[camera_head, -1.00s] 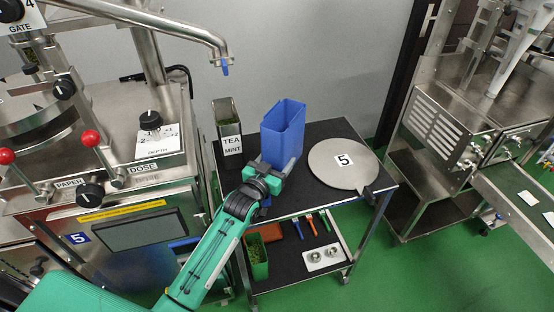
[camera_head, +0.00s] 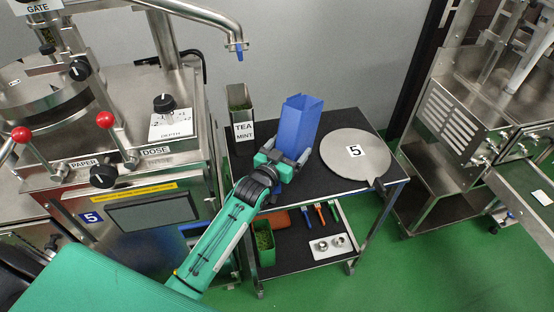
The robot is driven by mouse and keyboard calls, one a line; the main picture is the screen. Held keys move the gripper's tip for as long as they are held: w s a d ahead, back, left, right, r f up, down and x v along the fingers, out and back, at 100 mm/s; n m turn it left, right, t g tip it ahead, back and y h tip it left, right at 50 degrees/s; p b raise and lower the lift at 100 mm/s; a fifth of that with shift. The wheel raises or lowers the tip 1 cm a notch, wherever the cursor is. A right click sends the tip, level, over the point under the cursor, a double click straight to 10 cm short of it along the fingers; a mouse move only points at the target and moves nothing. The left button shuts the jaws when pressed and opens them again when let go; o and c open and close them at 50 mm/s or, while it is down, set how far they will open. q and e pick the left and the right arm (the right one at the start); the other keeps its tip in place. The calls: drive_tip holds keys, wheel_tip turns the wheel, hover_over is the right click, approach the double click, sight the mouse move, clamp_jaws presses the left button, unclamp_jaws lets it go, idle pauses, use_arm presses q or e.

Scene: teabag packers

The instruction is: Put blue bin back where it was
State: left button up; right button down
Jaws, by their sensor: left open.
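The blue bin (camera_head: 298,126) stands on the black top of the cart (camera_head: 349,188), between the metal TEA MINT container and the round grey disc. It looks slightly tilted in the picture. My left gripper (camera_head: 288,157) is open at the near side of the bin, with its fingers close to the bin's lower part. I cannot tell whether they touch it. My right gripper is not in view.
The TEA MINT container (camera_head: 240,118) stands left of the bin. The round disc marked 5 (camera_head: 358,165) lies to the right. The lower shelf holds a green bin (camera_head: 265,243) and small tools. A steel machine (camera_head: 135,150) stands at left.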

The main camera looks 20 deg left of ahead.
use_arm(q)
drive_tip(key=s, duration=0.3)
drive_tip(key=s+a+b, duration=0.1)
drive_tip(key=s, duration=0.3)
drive_tip(key=s+a+b, duration=0.1)
drive_tip(key=s, duration=0.2)
drive_tip(key=shift+s+r, duration=0.1)
drive_tip(key=shift+s, duration=0.05)
drive_tip(key=shift+s+a+r, duration=0.2)
drive_tip(key=shift+s, duration=0.55)
